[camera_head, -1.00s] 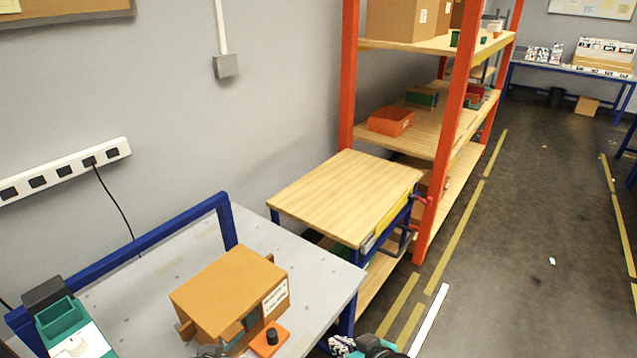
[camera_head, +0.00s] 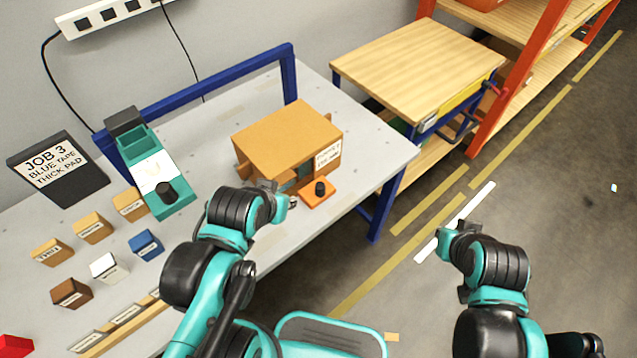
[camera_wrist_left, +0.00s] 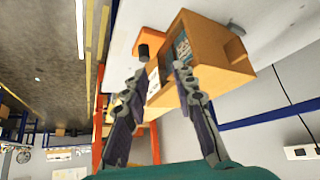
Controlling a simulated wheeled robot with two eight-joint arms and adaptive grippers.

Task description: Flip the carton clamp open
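An orange-brown carton (camera_head: 285,140) stands on the grey workbench, its opening facing the front. At its front right corner is a small orange piece with a black knob (camera_head: 319,190), which looks like the clamp; its latch state is unclear. They also show in the left wrist view, the carton (camera_wrist_left: 212,42) upper right and the black knob (camera_wrist_left: 144,52) near a fingertip. My left gripper (camera_wrist_left: 160,74) is open and empty, its fingers spread toward the carton's front. In the head view it is partly seen just left of the knob. My right gripper (camera_head: 462,229) hangs over the floor, its fingers unclear.
A teal device (camera_head: 165,180) with a black knob stands left of the carton, beside a dark JOB 3 sign (camera_head: 60,165). Several small labelled blocks lie at the bench's left. A blue frame (camera_head: 215,95) runs behind. A wooden-topped cart (camera_head: 420,65) stands right.

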